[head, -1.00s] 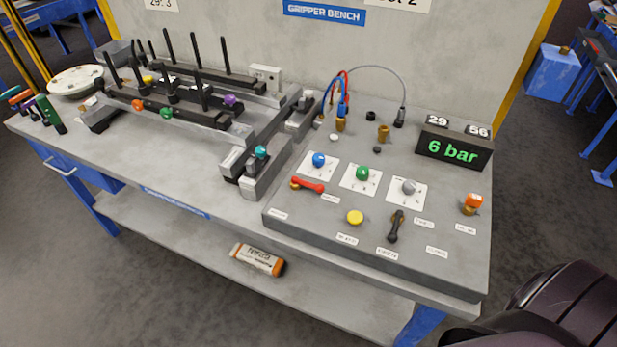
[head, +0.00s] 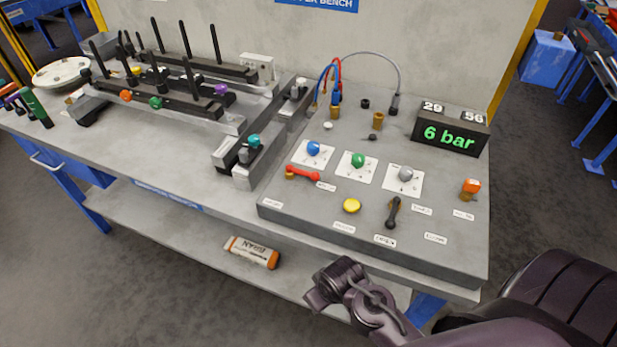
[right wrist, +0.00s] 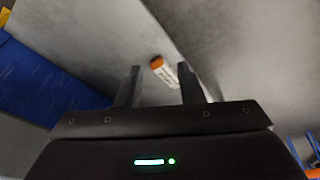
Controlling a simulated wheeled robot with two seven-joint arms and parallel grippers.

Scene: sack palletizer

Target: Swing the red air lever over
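The red air lever (head: 304,173) lies almost flat on the left part of the grey control panel (head: 300,215). Its brass pivot end is at the left and its handle points right. Nothing touches it. My right arm comes in at the lower right of the head view, in front of the bench and well short of the lever. My right gripper (right wrist: 159,70) shows in the right wrist view with its two fingers apart and nothing between them. The lever is not in that view. My left gripper is in neither view.
Near the lever are blue (head: 313,148), green (head: 358,160) and grey (head: 405,174) knobs, a yellow button (head: 351,205) and a dark lever (head: 393,212). The display (head: 450,135) reads 6 bar. An orange-and-white cylinder (head: 252,252) lies on the lower shelf (head: 200,240).

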